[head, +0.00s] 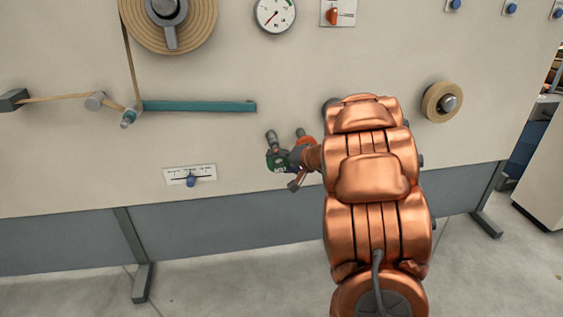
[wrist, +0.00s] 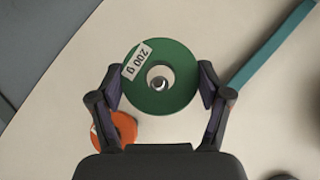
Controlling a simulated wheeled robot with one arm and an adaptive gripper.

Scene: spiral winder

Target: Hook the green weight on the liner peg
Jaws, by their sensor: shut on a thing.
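A green disc weight (wrist: 181,88) with a "200 g" label and a round hole sits between the two fingers of my gripper (wrist: 160,84) in the wrist view. The fingers are shut on its left and right edges. A small shiny round end shows in its hole; I cannot tell if it is the liner peg or whether it enters the hole. In the head view the green weight (head: 274,160) is small and partly covered by my gripper (head: 283,160), close in front of the panel, below and right of the teal bar.
An orange weight (wrist: 124,126) is beside the left finger in the wrist view. The teal bar (head: 200,106) lies along the panel and also shows at right in the wrist view (wrist: 270,45). A slider plate (head: 190,175) is lower left. A small roll (head: 441,102) is at right.

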